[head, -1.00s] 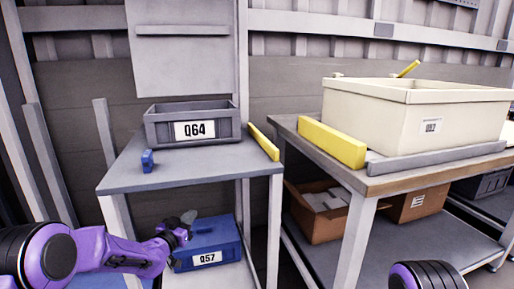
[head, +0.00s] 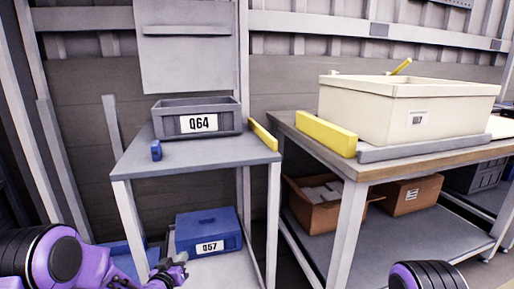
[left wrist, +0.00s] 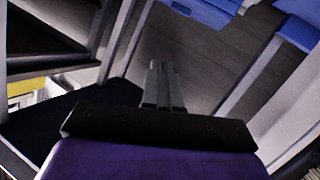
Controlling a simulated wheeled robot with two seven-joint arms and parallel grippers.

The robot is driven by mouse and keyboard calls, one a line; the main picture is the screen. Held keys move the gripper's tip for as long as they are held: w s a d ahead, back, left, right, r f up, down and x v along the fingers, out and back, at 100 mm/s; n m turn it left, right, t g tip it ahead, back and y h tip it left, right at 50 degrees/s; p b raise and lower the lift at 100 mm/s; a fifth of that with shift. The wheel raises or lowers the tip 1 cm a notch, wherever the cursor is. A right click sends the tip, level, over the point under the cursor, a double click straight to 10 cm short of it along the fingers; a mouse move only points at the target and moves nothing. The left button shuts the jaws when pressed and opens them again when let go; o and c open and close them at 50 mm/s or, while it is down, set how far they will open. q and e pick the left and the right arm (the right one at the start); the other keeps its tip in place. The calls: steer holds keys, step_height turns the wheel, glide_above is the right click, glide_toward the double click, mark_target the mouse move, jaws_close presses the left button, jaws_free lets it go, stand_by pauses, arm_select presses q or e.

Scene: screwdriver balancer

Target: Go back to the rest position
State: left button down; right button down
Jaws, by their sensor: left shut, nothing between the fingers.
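My left gripper (head: 176,262) is low at the left of the head view, in front of the small table's lower shelf and the blue bin there. In the left wrist view its two fingers (left wrist: 164,88) lie together, shut, with nothing between them. My left arm is purple and black and comes in from the lower left. Of my right arm only a black and purple part shows at the bottom right of the head view; its gripper is out of view.
A grey bin Q64 (head: 198,121) and a small blue block (head: 156,150) stand on the small table (head: 205,162). A blue bin Q57 (head: 209,228) is on its lower shelf. A cream bin (head: 405,108) stands on the right workbench (head: 385,168), with cardboard boxes (head: 318,212) below.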

arm_select(q)
steer(key=s+a+f+n+g+y+b, duration=0.25)
steer(key=s+f+n+g, duration=0.2)
steer(key=s+f, duration=1.25)
steer(key=s+a+f+g+y+b, duration=0.15)
steer(key=s+f+g+b, duration=0.35)
steer(key=s, duration=1)
steer(key=s+a+f+g+y+b, duration=0.1)
steer(key=s+a+f+g, duration=0.15)
steer(key=s+f, duration=0.75)
steer(key=s+r+p, duration=0.3)
steer(key=r+p, duration=3.3)
steer(key=r, duration=0.4)
steer(key=shift+d+r+y+p, duration=0.2)
steer(key=shift+r+y+p, duration=0.1)
steer(key=shift+r+p, duration=0.1)
steer(key=shift+n, duration=0.25)
